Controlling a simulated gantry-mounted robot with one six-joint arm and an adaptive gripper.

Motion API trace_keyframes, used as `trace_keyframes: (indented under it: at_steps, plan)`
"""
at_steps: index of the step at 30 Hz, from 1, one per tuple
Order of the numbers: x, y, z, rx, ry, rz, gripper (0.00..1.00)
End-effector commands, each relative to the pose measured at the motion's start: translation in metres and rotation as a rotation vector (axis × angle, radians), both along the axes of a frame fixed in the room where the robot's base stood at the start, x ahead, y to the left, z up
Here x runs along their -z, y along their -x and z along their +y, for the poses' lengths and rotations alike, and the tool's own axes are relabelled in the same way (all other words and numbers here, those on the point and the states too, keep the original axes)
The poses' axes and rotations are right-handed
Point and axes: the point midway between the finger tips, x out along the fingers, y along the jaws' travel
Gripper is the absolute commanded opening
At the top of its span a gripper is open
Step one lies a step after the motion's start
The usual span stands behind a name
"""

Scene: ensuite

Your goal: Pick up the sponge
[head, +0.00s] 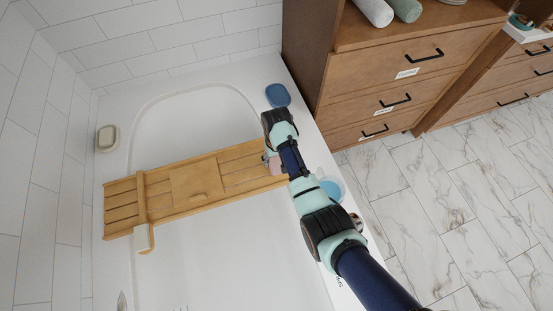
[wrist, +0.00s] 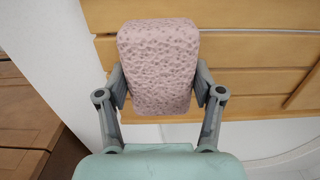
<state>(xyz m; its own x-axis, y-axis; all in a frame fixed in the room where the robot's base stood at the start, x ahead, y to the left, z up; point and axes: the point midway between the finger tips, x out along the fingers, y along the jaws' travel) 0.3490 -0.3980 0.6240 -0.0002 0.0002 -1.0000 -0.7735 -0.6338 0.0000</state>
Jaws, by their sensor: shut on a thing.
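A pink, pitted sponge (wrist: 158,68) sits between the two fingers of my gripper (wrist: 163,90) in the wrist view. The fingers press on its left and right sides, and the gripper is shut on it. In the head view the sponge (head: 275,165) shows as a small pink patch at the right end of the wooden bath tray, partly hidden by my gripper (head: 270,158). I cannot tell whether the sponge still touches the tray.
The wooden bath tray (head: 155,190) spans the white bathtub (head: 190,105). A blue item (head: 278,95) lies on the tub's right rim, and a blue-and-white bowl (head: 332,188) is beside my arm. A soap dish (head: 107,138) is on the left rim. Wooden drawers (head: 400,75) stand at the right.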

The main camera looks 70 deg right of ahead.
Motion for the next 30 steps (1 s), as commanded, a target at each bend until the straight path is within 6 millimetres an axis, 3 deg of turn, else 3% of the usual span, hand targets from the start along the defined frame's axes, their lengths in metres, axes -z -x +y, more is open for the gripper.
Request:
trace_keyframes:
  at_steps: [5, 12, 18, 22, 30]
  plan:
    - [-0.047, -0.001, -0.001, 0.000, 0.003, -0.003, 0.43]
    - [-0.131, -0.001, -0.001, 0.000, 0.003, -0.003, 0.43]
    - [-0.177, 0.000, -0.001, 0.000, 0.001, -0.001, 0.43]
    - [-0.189, 0.000, 0.000, 0.000, 0.001, -0.001, 0.43]
    - [-0.189, 0.000, 0.000, 0.000, 0.000, 0.000, 0.43]
